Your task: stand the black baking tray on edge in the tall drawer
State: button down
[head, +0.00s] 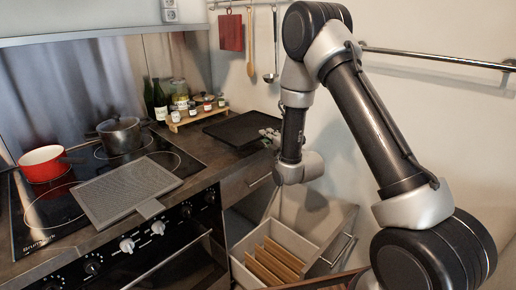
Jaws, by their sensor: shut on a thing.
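The black baking tray (238,128) lies about flat at the right end of the counter, below the hanging utensils. My gripper (268,136) is at the tray's right edge and is shut on it; the fingertips are small and partly hidden. I cannot tell whether the tray rests on the counter or is slightly raised. The tall drawer (318,262) is pulled out below and to the right of the tray. Several brown upright boards or dividers stand inside its left part. My arm hides some of the space above the drawer.
A cooktop (40,225) holds a red pan (44,165), a dark pot (121,135) and a grey mesh splatter guard (125,190). A small rack of jars (195,113) and bottles stand left of the tray. An oven (135,255) is below. A wall rail runs behind my arm.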

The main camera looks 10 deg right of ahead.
notch_tip(320, 180, down, 7)
jog(key=shift+r, duration=0.15)
dwell(0.4)
jog(key=c, duration=1.5)
grip_release()
jog(key=shift+o, duration=0.2)
